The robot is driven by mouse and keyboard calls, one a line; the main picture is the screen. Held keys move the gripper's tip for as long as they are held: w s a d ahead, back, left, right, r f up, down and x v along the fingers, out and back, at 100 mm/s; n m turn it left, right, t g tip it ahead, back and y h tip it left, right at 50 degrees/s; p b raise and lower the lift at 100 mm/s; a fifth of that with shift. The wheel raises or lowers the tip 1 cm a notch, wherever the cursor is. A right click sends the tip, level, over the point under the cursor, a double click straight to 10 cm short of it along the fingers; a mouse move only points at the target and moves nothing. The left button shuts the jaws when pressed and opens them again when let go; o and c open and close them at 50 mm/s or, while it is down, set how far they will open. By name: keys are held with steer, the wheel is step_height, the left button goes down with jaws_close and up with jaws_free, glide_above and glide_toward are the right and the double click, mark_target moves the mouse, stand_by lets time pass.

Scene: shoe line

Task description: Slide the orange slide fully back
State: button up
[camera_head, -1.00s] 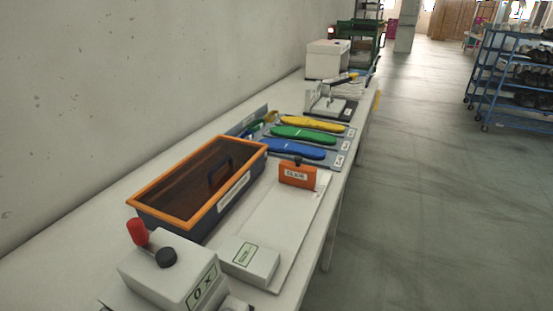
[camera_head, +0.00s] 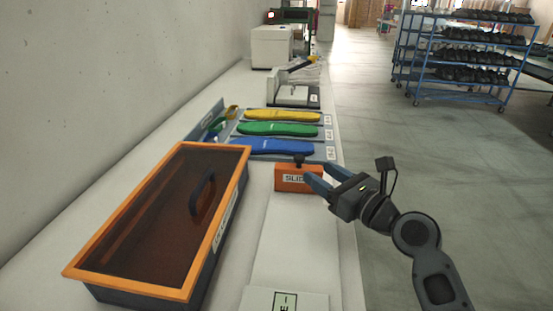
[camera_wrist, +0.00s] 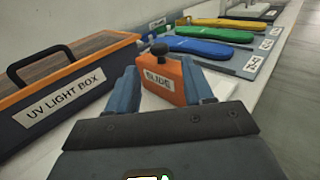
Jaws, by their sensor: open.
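The orange slide (camera_head: 294,180) is a small upright block with a white "SLIDE" label and a black knob on top. It stands at the far end of a long pale plate (camera_head: 290,262) on the bench. It also shows in the wrist view (camera_wrist: 168,82), between and just beyond my fingertips. My gripper (camera_head: 320,184) is open, at the slide's right side in the head view, with one finger overlapping the slide's right edge. In the wrist view my gripper (camera_wrist: 165,90) has a blue finger on each side of the slide; whether they touch it is unclear.
A UV light box (camera_head: 215,220) with an orange-framed dark lid stands left of the plate. Blue (camera_head: 270,146), green (camera_head: 278,128) and yellow (camera_head: 283,115) insoles lie on numbered trays beyond the slide. A white box (camera_head: 285,300) sits at the plate's near end.

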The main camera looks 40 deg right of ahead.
mark_target(300, 157)
steer(key=shift+w+r, duration=0.15)
steer(key=shift+w, duration=0.6)
steer(key=w, duration=0.4)
steer(key=w+d, duration=0.1)
steer(key=w, duration=0.1)
steer(key=shift+w, duration=0.25)
jaws_close()
